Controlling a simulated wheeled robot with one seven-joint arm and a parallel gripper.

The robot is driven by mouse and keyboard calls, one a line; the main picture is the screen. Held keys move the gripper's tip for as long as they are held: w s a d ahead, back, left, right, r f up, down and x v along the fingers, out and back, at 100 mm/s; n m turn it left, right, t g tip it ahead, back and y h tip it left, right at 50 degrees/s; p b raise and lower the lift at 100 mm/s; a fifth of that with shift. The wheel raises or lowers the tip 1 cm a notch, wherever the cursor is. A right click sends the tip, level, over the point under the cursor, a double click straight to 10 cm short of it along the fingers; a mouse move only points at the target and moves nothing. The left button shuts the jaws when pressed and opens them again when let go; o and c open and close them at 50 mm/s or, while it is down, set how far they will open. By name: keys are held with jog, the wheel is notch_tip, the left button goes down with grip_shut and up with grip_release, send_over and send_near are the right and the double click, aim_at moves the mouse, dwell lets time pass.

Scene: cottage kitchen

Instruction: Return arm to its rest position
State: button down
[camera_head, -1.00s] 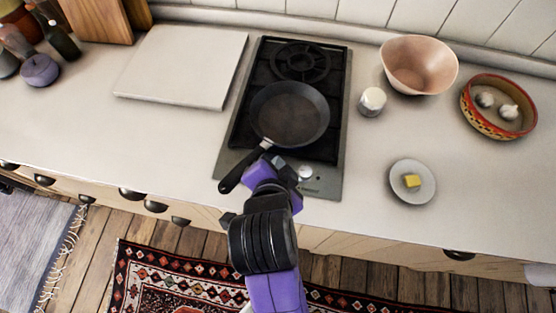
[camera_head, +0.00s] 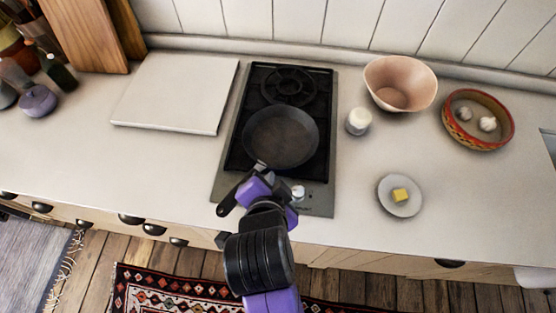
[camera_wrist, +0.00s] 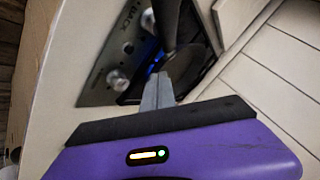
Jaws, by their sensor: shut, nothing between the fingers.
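My gripper (camera_head: 250,178) is purple and black and is over the front of the stove, close to the handle of the frying pan. In the wrist view its fingers (camera_wrist: 157,92) are together with nothing between them. The dark frying pan (camera_head: 281,137) sits on the black gas stove (camera_head: 318,110), its handle (camera_head: 228,203) pointing front left. My gripper hides part of the handle, and I cannot tell if they touch. The pan and its handle (camera_wrist: 168,22) also show in the wrist view, beyond the fingertips.
A pale board (camera_head: 175,95) lies left of the stove. A white jar (camera_head: 358,121), a pink bowl (camera_head: 400,85), a patterned bowl (camera_head: 478,142) with garlic and a plate (camera_head: 386,199) with a yellow piece stand right. Bottles are far left. Open floor and a rug (camera_head: 150,290) lie in front.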

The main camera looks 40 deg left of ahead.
notch_tip(320, 180, up, 6)
jog(key=w+a+n+t+y, duration=0.1)
jog(key=a+n+t+y, duration=0.1)
jog(key=a+n+y, duration=0.15)
jog(key=s+d+n+t+b, duration=0.15)
jog(key=d+n+t, duration=0.3)
jog(key=d, duration=1.55)
jog(key=s+d+f+m+h+b, duration=0.2)
jog(key=s+d, duration=0.5)
jog(key=d, duration=0.4)
jog(key=s+d+f+m+h+b, duration=0.2)
jog(key=s+d+f+m+h, duration=0.2)
jog(key=s+d+h, duration=0.3)
jog(key=s+d+t, duration=0.1)
jog(key=d, duration=0.3)
jog(key=shift+s, duration=0.25)
